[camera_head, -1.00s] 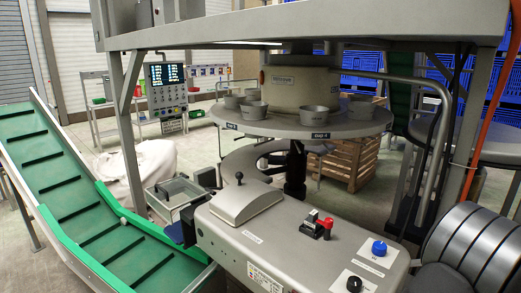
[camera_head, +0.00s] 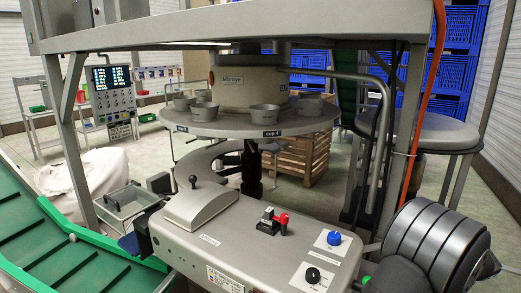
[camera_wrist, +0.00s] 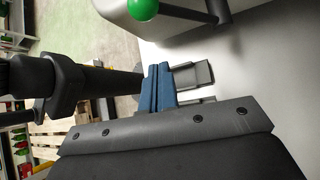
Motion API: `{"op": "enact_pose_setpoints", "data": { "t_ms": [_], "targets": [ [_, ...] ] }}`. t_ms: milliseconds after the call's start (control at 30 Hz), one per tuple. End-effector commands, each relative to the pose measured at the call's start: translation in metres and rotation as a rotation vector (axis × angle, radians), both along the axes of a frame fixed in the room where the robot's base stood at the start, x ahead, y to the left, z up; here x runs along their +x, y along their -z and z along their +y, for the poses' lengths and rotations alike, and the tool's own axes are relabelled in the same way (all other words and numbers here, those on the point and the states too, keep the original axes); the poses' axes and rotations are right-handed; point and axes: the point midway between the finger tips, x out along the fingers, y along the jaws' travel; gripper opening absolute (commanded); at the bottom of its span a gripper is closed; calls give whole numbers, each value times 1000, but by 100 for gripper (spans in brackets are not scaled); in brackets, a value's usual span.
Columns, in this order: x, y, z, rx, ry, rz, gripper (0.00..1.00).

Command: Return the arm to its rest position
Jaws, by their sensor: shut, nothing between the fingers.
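My gripper (camera_wrist: 160,86) shows in the wrist view as two blue fingers side by side, shut and empty. They extend beyond a dark plate with several bolts at the bottom of that view. A grey metal bracket lies just right of the fingers, and I cannot tell if they touch it. A green ball knob (camera_wrist: 143,8) is at the top of the wrist view. I cannot make out my gripper for certain in the head view.
The grey machine console (camera_head: 255,240) with knobs fills the front middle. Behind it, a round table (camera_head: 250,128) carries several grey cups under a steel frame. A green conveyor (camera_head: 60,250) runs on the left. A ribbed dark cylinder (camera_head: 440,235) stands at right.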

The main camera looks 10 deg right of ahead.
Motion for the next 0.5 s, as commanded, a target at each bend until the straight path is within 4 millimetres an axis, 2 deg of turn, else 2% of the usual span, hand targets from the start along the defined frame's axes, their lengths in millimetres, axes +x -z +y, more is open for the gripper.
{"op": "enact_pose_setpoints", "data": {
  "t_ms": [200, 267, 400, 500],
  "targets": [
    [9, 25, 35, 3, -3, 2, 0],
    [20, 23, 43, -1, -4, -1, 0],
    [39, 0, 39, -4, -3, -3, 0],
    [26, 15, 51, 2, 3, 0, 0]
  ]
}}
